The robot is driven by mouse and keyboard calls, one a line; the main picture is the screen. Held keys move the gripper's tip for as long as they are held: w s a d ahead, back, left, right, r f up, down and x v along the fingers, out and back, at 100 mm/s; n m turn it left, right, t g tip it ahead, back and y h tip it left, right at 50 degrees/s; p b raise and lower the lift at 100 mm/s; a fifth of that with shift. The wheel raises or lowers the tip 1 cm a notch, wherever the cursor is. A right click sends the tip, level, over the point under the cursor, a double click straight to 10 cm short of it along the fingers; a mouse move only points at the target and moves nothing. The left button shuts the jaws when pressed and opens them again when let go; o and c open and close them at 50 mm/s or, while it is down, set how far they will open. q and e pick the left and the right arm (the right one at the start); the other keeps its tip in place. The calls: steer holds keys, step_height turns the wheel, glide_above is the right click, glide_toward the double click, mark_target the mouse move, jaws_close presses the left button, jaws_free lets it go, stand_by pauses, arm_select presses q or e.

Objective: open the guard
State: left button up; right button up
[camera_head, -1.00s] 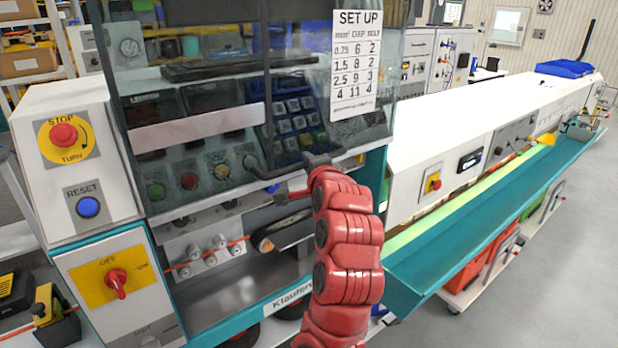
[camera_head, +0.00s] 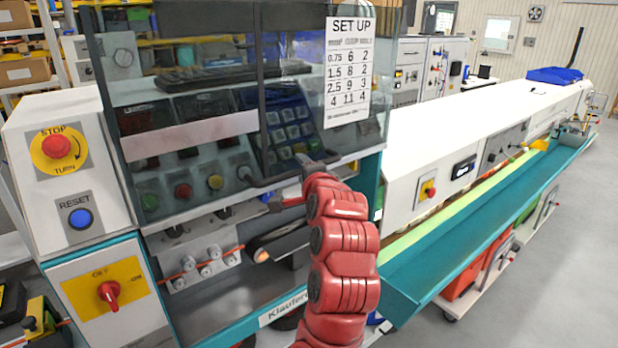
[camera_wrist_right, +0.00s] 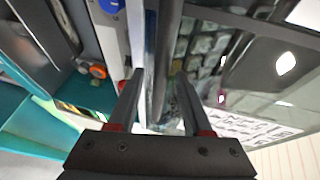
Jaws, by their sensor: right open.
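The guard (camera_head: 220,75) is a clear dark-tinted panel in a dark frame on the front of the machine. It hangs down over the control buttons and keypad, in the closed position. Its dark bar handle (camera_head: 262,181) runs along the lower edge. My right gripper (camera_head: 291,180) is at the right part of this handle, its red wrist below and to the right. In the right wrist view my gripper (camera_wrist_right: 156,98) is open, with the handle bar (camera_wrist_right: 161,55) between its two fingers. Contact with the bar cannot be told. My left gripper is not in view.
A white SET UP sheet (camera_head: 347,72) is on the guard's right part. A red stop button (camera_head: 56,146), a blue reset button (camera_head: 80,219) and a red rotary switch (camera_head: 108,294) are on the left. A long teal trough (camera_head: 480,225) extends right. Open floor lies at the right.

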steer(key=b+v, duration=0.7)
steer(key=v, duration=1)
